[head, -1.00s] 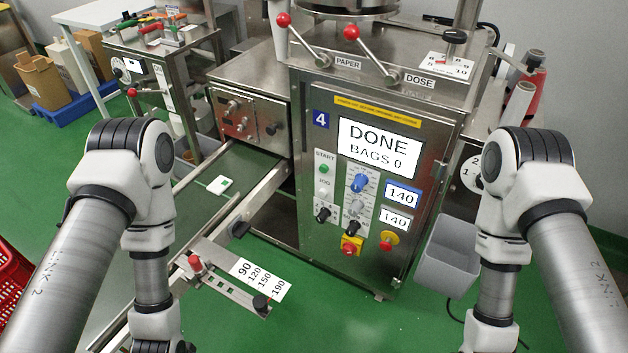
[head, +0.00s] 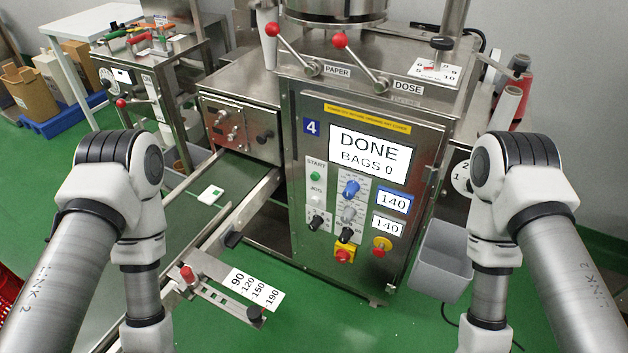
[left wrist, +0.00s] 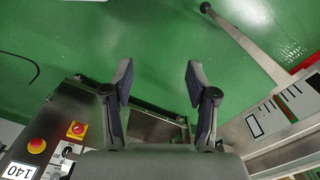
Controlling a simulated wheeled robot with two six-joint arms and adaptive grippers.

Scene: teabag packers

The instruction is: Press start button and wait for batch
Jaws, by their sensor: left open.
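The packer's control panel stands ahead of me in the head view. Its green start button (head: 315,176) is under the START label, on the left of the panel. The display (head: 367,152) above reads "DONE" and "BAGS 0". A white teabag with a green tag (head: 210,194) lies on the conveyor belt (head: 185,224). My left gripper (left wrist: 157,80) shows in the left wrist view, open and empty above the green floor. Neither gripper shows in the head view, only my arm links. The start button does not show in the left wrist view.
Near the button are a blue knob (head: 351,188), black knobs, a red emergency stop (head: 344,255) and a red-on-yellow button (head: 382,246). The conveyor's rail and scale plate (head: 250,288) jut toward me. A grey bin (head: 441,262) stands right of the machine.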

